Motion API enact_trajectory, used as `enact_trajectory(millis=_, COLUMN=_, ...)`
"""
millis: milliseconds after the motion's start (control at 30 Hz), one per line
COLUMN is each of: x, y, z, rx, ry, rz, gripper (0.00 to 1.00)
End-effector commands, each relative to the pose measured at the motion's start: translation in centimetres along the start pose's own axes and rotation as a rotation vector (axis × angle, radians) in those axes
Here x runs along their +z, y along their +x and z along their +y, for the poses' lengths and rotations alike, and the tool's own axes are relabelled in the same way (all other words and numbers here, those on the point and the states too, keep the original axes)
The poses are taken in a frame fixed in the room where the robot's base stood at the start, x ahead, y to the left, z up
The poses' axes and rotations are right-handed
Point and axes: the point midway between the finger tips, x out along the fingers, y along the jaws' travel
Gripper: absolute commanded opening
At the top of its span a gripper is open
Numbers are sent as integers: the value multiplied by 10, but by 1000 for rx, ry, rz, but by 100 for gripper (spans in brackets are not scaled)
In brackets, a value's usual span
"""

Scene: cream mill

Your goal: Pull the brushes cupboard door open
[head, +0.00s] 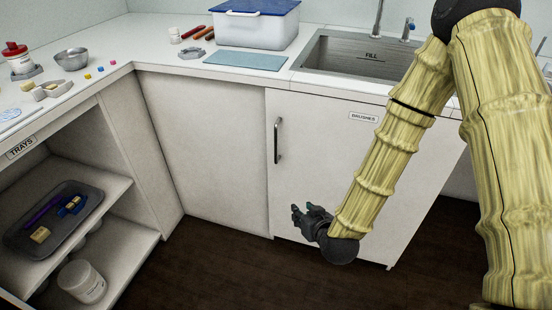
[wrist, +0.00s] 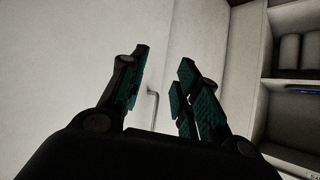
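The brushes cupboard door (head: 350,160) is a plain white panel under the sink, with a "BRUSHES" label (head: 363,117) near its top. It looks shut, flush with the panel to its left. Its upright grey bar handle (head: 278,140) is near the door's left edge. My gripper (head: 298,213) is in front of the door, lower than the handle and slightly right of it in the head view. In the wrist view my gripper (wrist: 160,85) is open and empty. The handle (wrist: 152,108) shows beyond and between its fingers, apparently untouched; its lower part is hidden by the gripper.
An open shelf unit marked "TRAYS" (head: 22,147) stands at the left, holding a dark tray (head: 80,212) and a white jar (head: 82,282). The counter above carries a blue-lidded tub (head: 255,30) and a sink (head: 345,58). The dark floor (head: 220,262) before the door is clear.

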Motion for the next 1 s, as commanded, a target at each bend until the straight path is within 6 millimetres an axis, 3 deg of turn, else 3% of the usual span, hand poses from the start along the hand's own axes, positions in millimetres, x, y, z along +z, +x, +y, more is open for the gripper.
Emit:
enact_trajectory(millis=33, x=-5, y=15, z=-2, rx=-3, ry=-10, rz=56, gripper=32)
enact_trajectory(millis=200, x=-50, y=32, z=-14, rx=-10, ry=-43, rz=234, gripper=32)
enact_trajectory(millis=500, x=-120, y=36, z=-32, rx=-4, ry=-85, rz=499, gripper=32)
enact_trajectory(millis=767, x=-145, y=31, z=-38, rx=3, ry=-97, rz=581, gripper=32)
enact_trajectory(millis=1000, x=-159, y=51, z=-38, rx=3, ry=-96, rz=585, gripper=32)
